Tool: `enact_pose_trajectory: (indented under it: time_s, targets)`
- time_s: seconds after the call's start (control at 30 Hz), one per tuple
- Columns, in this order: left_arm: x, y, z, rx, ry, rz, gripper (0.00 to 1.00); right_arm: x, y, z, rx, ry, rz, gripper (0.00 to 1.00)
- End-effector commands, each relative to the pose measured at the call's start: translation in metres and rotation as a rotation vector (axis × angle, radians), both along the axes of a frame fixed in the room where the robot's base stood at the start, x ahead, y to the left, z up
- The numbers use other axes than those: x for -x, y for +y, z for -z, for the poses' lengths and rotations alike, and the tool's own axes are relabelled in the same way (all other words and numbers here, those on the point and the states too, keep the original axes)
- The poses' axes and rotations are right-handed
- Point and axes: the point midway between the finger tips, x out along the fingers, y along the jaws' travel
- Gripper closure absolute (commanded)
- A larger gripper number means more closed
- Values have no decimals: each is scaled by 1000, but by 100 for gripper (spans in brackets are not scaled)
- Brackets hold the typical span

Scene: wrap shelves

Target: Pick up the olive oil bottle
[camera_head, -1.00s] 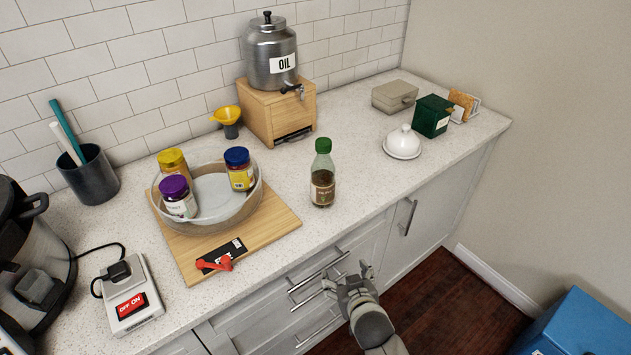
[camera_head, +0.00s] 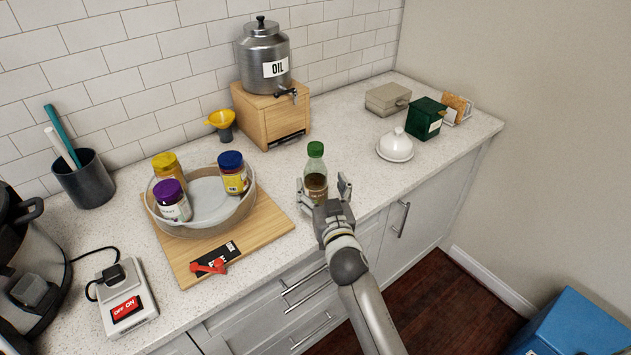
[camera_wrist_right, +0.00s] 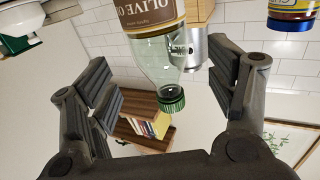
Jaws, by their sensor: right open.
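The olive oil bottle (camera_head: 316,165), with a green cap and a brown label, stands upright on the counter. My right gripper (camera_head: 325,186) is open at the bottle's near side, its fingers spread to the left and right of it. In the right wrist view the bottle (camera_wrist_right: 160,57) hangs upside down in the picture between the open fingers of my right gripper (camera_wrist_right: 165,88), with gaps on both sides. The bottle's lower part is hidden in the head view by the gripper. My left gripper is not in view.
A round tray (camera_head: 205,233) with several jars sits on a wooden board (camera_head: 272,219) to the left. The metal oil dispenser (camera_head: 262,50) on its wooden stand (camera_head: 262,118) is behind the bottle. A white butter dish (camera_head: 396,145) stands right, with clear counter between.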

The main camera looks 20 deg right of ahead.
Motion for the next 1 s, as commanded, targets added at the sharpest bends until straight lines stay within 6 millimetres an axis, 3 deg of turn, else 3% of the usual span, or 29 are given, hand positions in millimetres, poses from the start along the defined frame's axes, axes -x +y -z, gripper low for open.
enact_pose_trajectory:
  time_s: [0.27, 0.6, 0.97, 1.0]
  targets:
    - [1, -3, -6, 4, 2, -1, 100, -16, -1, -3, 2, 1, 1, 22]
    - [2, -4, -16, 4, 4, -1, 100, -55, -3, -5, -1, 2, 1, 22]
    - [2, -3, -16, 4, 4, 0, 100, -60, -4, -4, 0, 1, 0, 22]
    - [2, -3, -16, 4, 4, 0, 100, -60, -4, -4, 0, 1, 0, 27]
